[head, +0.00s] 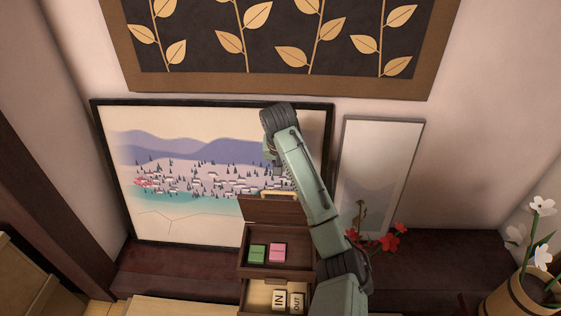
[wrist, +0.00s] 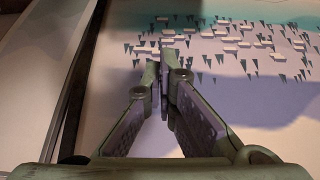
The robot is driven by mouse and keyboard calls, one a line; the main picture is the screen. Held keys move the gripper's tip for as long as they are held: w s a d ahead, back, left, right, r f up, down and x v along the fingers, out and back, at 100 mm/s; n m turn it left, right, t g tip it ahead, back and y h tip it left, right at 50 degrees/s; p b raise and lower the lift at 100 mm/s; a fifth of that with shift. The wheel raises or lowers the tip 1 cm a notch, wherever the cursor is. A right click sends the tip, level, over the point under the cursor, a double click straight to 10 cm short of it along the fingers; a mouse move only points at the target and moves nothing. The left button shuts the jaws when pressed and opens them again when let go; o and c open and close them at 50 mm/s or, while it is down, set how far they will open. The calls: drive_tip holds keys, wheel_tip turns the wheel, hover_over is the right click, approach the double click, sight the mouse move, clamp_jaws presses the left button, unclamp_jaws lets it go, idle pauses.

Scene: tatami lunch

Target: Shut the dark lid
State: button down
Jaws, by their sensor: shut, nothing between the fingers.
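The dark lid (head: 272,210) is a brown panel standing raised at the back of a small dark wooden box (head: 247,246). A gold handle (head: 279,194) shows along its upper edge. The box is open, with a green block (head: 257,253) and a pink block (head: 278,252) inside. My gripper (wrist: 164,68) is shut and empty, its fingertips together in front of the landscape picture in the wrist view. In the head view it is mostly hidden by my arm, above and behind the lid. The lid does not show in the wrist view.
An open drawer below the box holds an IN tile (head: 279,299) and an OUT tile (head: 296,302). The landscape picture (head: 190,150) and a pale framed panel (head: 380,170) lean on the wall. Red flowers (head: 392,241) stand right of my arm; a flower bucket (head: 520,295) is far right.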

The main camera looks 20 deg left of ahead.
drive_tip(key=shift+s+d+f+p, duration=0.2)
drive_tip(key=shift+s+f+p, duration=0.05)
drive_tip(key=shift+s+f, duration=0.55)
drive_tip(key=shift+s+d+f+p, duration=0.15)
drive_tip(key=shift+s+f+p, duration=0.1)
drive_tip(key=shift+s+f, duration=0.45)
drive_tip(key=shift+w+f, duration=0.1)
drive_tip(key=shift+f, duration=0.15)
